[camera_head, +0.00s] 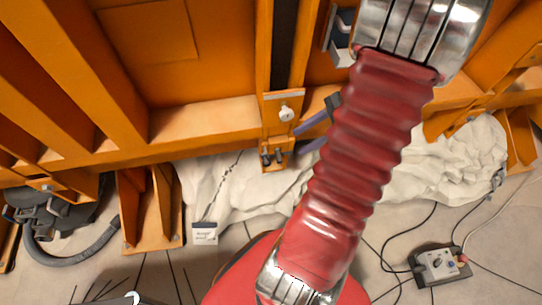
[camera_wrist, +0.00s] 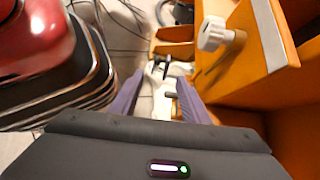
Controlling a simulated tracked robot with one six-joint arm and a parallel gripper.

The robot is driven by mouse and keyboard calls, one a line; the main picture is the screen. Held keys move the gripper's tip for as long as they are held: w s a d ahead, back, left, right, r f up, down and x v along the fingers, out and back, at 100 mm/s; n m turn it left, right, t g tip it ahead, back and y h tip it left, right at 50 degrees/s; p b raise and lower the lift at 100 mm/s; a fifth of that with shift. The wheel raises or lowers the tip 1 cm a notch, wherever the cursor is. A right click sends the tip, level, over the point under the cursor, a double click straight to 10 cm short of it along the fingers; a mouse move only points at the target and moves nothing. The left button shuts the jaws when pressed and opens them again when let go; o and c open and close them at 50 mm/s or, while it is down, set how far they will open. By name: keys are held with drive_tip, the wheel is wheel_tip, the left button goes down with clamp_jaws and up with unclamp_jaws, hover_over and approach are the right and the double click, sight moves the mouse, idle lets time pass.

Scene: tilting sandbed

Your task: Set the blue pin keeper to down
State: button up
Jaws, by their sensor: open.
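My gripper (camera_head: 298,141) is open, with its two purple-grey fingers pointing left toward the orange frame's lower bracket. In the wrist view the open gripper (camera_wrist: 161,77) has small dark levers (camera_wrist: 168,95) between and just beyond its fingers, not visibly gripped. Two small dark pin-like parts (camera_head: 272,156) sit side by side on the bracket, just left of the fingertips. No part shows a clear blue, so I cannot tell which is the blue pin keeper or how it is set. A white knob (camera_head: 286,113) is above them; it also shows in the wrist view (camera_wrist: 213,34).
Orange beams (camera_head: 210,125) run across behind the bracket, and an orange plate (camera_wrist: 268,30) stands close on the right in the wrist view. White crumpled sheeting (camera_head: 215,180) lies below. A control box (camera_head: 439,264) with cables is on the tiled floor.

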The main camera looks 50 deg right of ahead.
sight(267, 161)
idle(0.3)
drive_tip(key=x, duration=1.4)
drive_tip(key=shift+c, duration=0.5)
